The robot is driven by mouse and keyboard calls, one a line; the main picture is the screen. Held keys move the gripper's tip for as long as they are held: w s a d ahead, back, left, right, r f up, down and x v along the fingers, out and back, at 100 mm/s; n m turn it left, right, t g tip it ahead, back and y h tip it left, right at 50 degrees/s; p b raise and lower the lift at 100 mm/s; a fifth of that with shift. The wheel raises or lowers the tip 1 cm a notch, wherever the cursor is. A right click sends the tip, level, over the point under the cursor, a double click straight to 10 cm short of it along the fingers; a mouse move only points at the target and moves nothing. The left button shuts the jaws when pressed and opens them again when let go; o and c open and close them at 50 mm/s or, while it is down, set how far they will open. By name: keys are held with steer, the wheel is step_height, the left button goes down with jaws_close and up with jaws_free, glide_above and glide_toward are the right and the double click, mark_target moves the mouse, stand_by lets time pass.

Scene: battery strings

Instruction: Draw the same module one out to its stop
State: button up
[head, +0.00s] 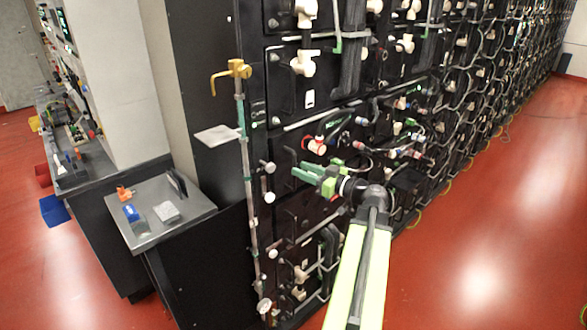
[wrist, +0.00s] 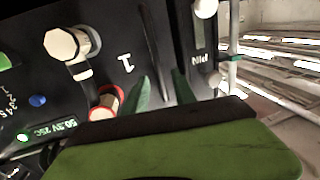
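The battery module (wrist: 110,35) has a black front with a "1", a white hex terminal (wrist: 68,45), a red-ringed terminal (wrist: 105,102) and a lit readout of about 50.3V 25C (wrist: 50,132). In the head view its front (head: 285,150) appears just beyond my gripper, beside a red terminal (head: 317,145). A thin dark upright handle (wrist: 152,45) stands on the module's front. My gripper (head: 312,178) is open, its green fingers apart and pointing at the front. In the wrist view the fingertips (wrist: 163,88) lie either side of the handle's line; contact cannot be told.
A "PIN" strip (wrist: 197,50) with white knobs is right of the module. A thin vertical rod (head: 247,170) with a brass top and a small plate stands along the rack's left edge. A grey shelf (head: 190,215) holds small blocks. Red floor is open at right.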

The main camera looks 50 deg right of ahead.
steer(key=shift+w+a, duration=0.15)
steer(key=shift+w, duration=0.8)
steer(key=shift+w+a, duration=0.1)
steer(key=shift+w, duration=0.8)
steer(key=shift+c, duration=0.4)
jaws_close()
